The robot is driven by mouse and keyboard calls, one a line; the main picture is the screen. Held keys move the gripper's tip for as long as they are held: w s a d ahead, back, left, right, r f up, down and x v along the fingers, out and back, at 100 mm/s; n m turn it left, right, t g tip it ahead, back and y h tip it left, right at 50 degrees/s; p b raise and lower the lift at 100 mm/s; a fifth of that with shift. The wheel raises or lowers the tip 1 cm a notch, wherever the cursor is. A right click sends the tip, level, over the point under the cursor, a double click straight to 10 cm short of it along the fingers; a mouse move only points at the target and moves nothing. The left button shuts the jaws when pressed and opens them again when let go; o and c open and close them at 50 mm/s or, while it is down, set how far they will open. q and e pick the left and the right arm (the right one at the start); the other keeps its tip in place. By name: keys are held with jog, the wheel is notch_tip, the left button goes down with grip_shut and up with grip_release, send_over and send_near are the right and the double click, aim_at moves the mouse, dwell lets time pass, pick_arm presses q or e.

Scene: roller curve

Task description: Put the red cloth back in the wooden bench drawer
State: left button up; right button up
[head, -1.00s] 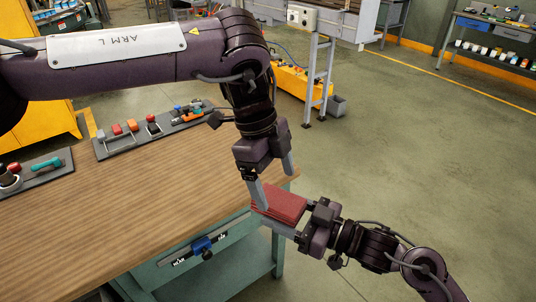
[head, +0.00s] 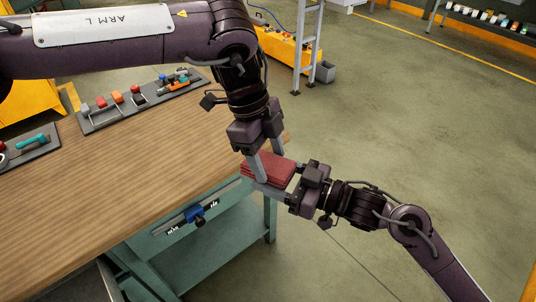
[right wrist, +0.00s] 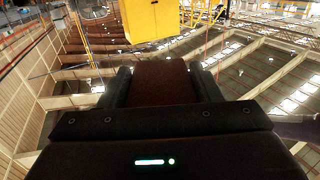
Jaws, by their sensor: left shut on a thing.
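The red cloth (head: 281,172), folded into a flat stack, is in the air off the right corner of the wooden bench. My left gripper (head: 265,166) comes down from above and is shut on the cloth. My right gripper (head: 283,180) reaches in from the right, its fingers at the cloth's edges. In the right wrist view the cloth (right wrist: 161,84) lies between the right fingers; whether they press on it is unclear. A teal bench front (head: 160,240) with a blue clamp-like handle (head: 196,213) shows under the top. The inside of a drawer is not clearly seen.
The wooden bench top (head: 130,180) is clear in the middle. Tool trays (head: 140,100) lie along its back edge. A yellow cart (head: 290,55) and grey ladder legs (head: 310,45) stand behind. Open floor (head: 420,120) lies to the right.

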jog(key=o, duration=0.5)
jog(key=shift+d, duration=0.1)
